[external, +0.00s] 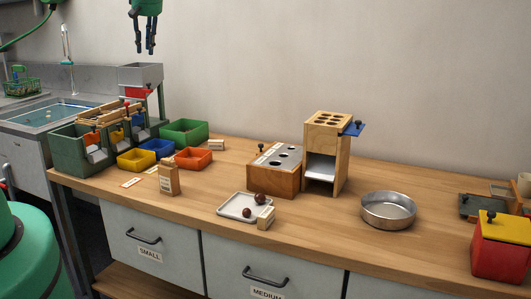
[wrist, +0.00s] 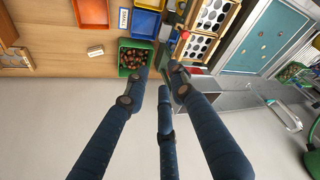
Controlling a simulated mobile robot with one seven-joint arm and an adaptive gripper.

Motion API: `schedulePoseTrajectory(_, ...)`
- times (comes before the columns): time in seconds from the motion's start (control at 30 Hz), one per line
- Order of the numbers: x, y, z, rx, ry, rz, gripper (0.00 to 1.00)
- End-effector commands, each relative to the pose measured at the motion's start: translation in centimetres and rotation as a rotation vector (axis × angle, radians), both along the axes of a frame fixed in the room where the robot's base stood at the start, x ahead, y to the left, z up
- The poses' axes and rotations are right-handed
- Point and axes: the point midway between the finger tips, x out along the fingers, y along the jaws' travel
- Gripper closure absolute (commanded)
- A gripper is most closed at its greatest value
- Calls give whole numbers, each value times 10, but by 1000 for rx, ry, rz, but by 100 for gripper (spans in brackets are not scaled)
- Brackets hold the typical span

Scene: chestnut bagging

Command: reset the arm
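My gripper (external: 146,49) hangs high at the top left of the external view, its dark fingers pointing down. It is well above the bench and touches nothing. In the wrist view its long blue fingers (wrist: 166,78) reach up from the bottom edge, with gaps between them and nothing held. The fingers look open. A green bin (wrist: 125,44) with brown chestnuts lies beyond the fingertips in the wrist view. Most of my arm is outside the external view.
A wooden bench (external: 290,225) holds coloured bins, a paper bag (external: 168,179), a white tray (external: 224,209) with chestnuts, wooden blocks with holes, a metal pan (external: 388,209) and a red box (external: 500,262). A sink (external: 50,115) is at left. Air around the gripper is clear.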

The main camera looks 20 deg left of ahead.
Motion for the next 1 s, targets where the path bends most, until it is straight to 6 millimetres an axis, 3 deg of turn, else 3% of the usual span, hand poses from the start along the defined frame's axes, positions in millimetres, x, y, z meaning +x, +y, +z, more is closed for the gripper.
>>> schedulePoseTrajectory(0.1, -22, -24, 29, -1, -3, -51, 75)
schedulePoseTrajectory(0.5, -103, -96, 102, -2, -10, -224, 75)
schedulePoseTrajectory(1.0, -223, -176, 156, 4, -25, -443, 75)
